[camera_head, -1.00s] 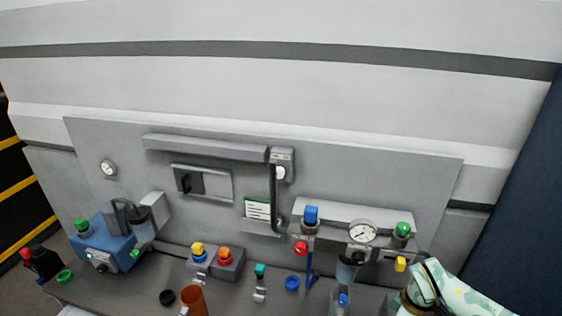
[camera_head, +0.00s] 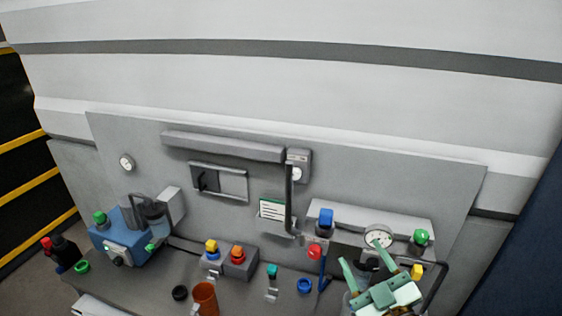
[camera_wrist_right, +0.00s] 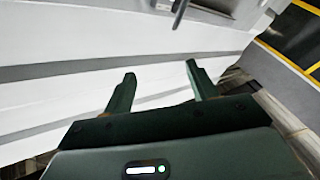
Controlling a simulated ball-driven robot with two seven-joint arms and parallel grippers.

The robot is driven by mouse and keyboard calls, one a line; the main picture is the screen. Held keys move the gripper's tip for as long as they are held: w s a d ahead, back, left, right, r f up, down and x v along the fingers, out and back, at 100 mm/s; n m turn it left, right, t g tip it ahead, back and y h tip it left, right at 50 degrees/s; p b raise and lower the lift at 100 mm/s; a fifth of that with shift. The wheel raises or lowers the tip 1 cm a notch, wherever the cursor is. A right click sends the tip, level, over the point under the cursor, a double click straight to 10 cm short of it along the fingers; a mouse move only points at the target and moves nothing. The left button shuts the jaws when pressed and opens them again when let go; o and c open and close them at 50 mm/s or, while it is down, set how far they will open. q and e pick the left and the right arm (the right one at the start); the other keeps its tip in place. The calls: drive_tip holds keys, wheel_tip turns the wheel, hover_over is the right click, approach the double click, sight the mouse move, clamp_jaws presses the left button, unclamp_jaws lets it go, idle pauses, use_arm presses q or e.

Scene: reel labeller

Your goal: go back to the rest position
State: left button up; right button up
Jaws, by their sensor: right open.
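My right gripper (camera_head: 361,265) is at the lower right of the head view, in front of the right end of the grey bench unit. Its two green fingers point up and stand apart. In the right wrist view the gripper (camera_wrist_right: 158,85) is also open, with nothing between its fingers. Behind it in that view are the white wall panels. The gripper hides part of the equipment below the round gauge (camera_head: 378,237). My left gripper is in neither view.
A blue machine (camera_head: 125,245) stands at the left of the bench. Yellow (camera_head: 211,246) and red (camera_head: 238,254) buttons, an orange cup (camera_head: 205,298), a blue ring (camera_head: 304,286) and a black ring (camera_head: 180,293) are along the front. The wall above is clear.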

drive_tip(key=s+d+f+m+g+h, duration=0.3)
drive_tip(key=d+h, duration=0.2)
drive_tip(key=d, duration=0.1)
drive_tip(key=s+d+f+m+g+h, duration=0.2)
drive_tip(key=s+d+f+h, duration=0.15)
drive_tip(key=d+h, duration=0.2)
drive_tip(key=s+d+f+n+g, duration=0.25)
drive_tip(key=s+f+g, duration=0.45)
drive_tip(key=s, duration=0.4)
drive_tip(key=s+a+f+g+y+b, duration=0.15)
drive_tip(key=f+b, duration=0.65)
drive_tip(key=f, duration=1.1)
drive_tip(key=s+a+f+g+y+b, duration=0.1)
drive_tip(key=a+f+b, duration=0.2)
drive_tip(key=f+b, duration=1.05)
drive_tip(key=s+f+m+g+b, duration=0.1)
drive_tip(key=s+f+b, duration=0.2)
drive_tip(key=s+f, duration=0.4)
drive_tip(key=s+f+m+g+y+b, duration=0.1)
drive_tip(key=s+f+b, duration=0.2)
drive_tip(key=f, duration=1.6)
drive_tip(key=s+f+m+g+y+b, duration=0.1)
drive_tip(key=s+f+b, duration=0.2)
drive_tip(key=s+f, duration=0.8)
wheel_tip(320, 180, down, 2)
drive_tip(key=shift+s+a+f+g+b, duration=0.15)
drive_tip(key=shift+g+b, duration=0.15)
drive_tip(key=shift+g, duration=0.05)
